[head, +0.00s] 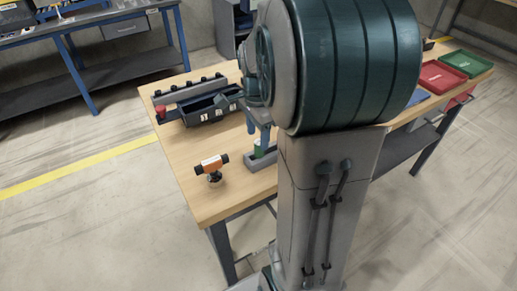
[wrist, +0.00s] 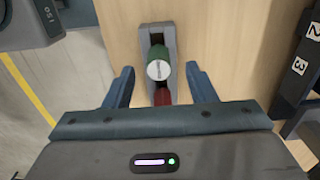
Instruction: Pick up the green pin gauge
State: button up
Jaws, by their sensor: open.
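The green pin gauge (wrist: 159,54) stands in a grey holder (wrist: 144,38) on the wooden table, its pale round end facing the wrist camera. A red piece (wrist: 161,96) shows in the same holder, nearer my gripper. My gripper (wrist: 160,80) is open, with one blue finger on each side of the holder and apart from it. In the head view, my gripper's blue fingers (head: 258,128) hang by the holder (head: 262,160), where a bit of green (head: 258,147) shows. My arm hides part of the holder and table there.
An orange and black device (head: 211,164) stands at the table's near left. A black bin (head: 208,108) with numbered labels and a grey rack (head: 188,94) lie behind. Red (head: 440,74) and green (head: 468,63) trays are at far right. The table (head: 190,185) is bare near its left edge.

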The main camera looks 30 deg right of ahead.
aim_at(259, 151)
notch_tip(259, 151, down, 5)
jog(key=shift+s+d+f, duration=0.1)
jog(key=shift+d, duration=0.05)
jog(key=c, duration=1.1)
jog(key=shift+r, duration=0.2)
